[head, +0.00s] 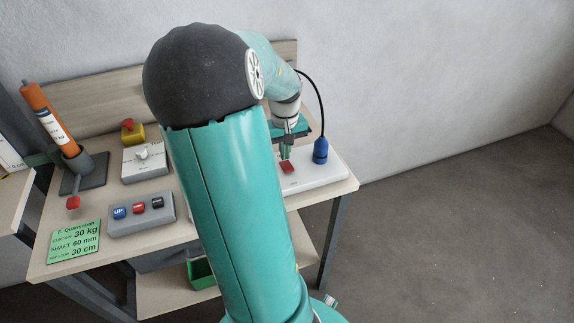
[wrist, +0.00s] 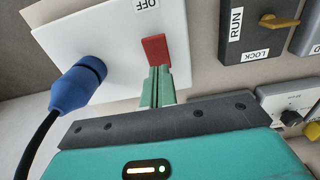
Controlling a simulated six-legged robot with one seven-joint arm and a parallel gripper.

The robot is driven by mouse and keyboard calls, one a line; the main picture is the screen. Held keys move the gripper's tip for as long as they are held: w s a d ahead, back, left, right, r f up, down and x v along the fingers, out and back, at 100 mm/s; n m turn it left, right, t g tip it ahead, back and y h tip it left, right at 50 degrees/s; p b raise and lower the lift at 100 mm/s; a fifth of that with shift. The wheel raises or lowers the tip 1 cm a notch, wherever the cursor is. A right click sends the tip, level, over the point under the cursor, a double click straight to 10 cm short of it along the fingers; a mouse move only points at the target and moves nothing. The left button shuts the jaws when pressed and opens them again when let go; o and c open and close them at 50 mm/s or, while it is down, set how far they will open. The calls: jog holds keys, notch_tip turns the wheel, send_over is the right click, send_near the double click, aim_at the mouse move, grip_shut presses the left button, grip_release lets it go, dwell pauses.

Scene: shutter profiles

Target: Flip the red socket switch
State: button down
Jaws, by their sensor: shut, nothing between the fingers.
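The red socket switch (head: 287,167) sits on a white socket panel (head: 322,171) at the right end of the bench.
A blue plug (head: 320,151) with a black cable stands in the panel beside the switch. A RUN/LOCK box (wrist: 255,27) lies to the right in the wrist view. A grey button box (head: 141,213) and an orange cartridge (head: 48,117) are on the left. My arm hides the bench's middle.

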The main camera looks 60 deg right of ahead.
aim_at(285, 163)
notch_tip(285, 163, up, 6)
jog(key=shift+f, duration=0.25)
dwell(0.4)
dwell(0.4)
jog(key=w+a+r+n+t, duration=0.1)
jog(key=w+a+r+n, duration=0.15)
jog(key=w+a, duration=0.55)
jog(key=w+a+r+n+t, duration=0.2)
jog(key=w+a+r, duration=0.1)
jog(key=a, duration=0.9)
jog(key=s+a+r+n+t, duration=0.1)
jog(key=s+a+r+n, duration=0.1)
jog(key=a, duration=0.9)
jog(key=s+a+r+n+t, duration=0.1)
jog(key=s+a+r+n, duration=0.1)
jog(key=a, duration=0.9)
jog(key=shift+a+t, duration=0.3)
